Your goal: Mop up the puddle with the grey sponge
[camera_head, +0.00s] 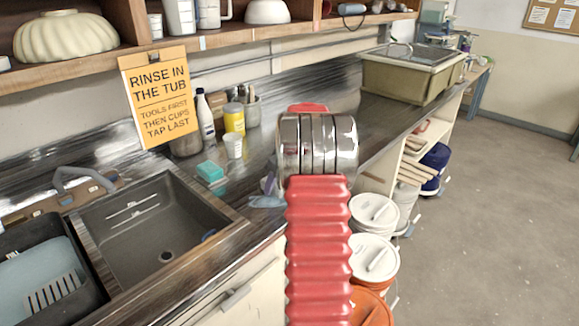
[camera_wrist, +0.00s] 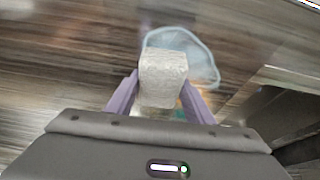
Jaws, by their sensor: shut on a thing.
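The grey sponge (camera_wrist: 163,80) is a pale block between the purple fingers of my gripper (camera_wrist: 160,98) in the wrist view. My gripper is shut on it. The puddle (camera_wrist: 200,57) is a pale blue, clear-edged patch on the dark wood-grain counter, behind and to the right of the sponge. The sponge overlaps part of it in the picture; I cannot tell whether they touch. In the head view the puddle (camera_head: 266,202) shows as a small bluish patch near the counter's front edge. A purple finger (camera_head: 269,184) shows just above it; my arm hides the sponge there.
A sink (camera_head: 150,232) lies left of the puddle. A turquoise block (camera_head: 210,171), a white cup (camera_head: 233,146), a yellow jar (camera_head: 234,118) and a white bottle (camera_head: 205,115) stand behind. White-lidded buckets (camera_head: 374,212) stand below the counter's edge. A tub (camera_head: 405,78) sits farther along.

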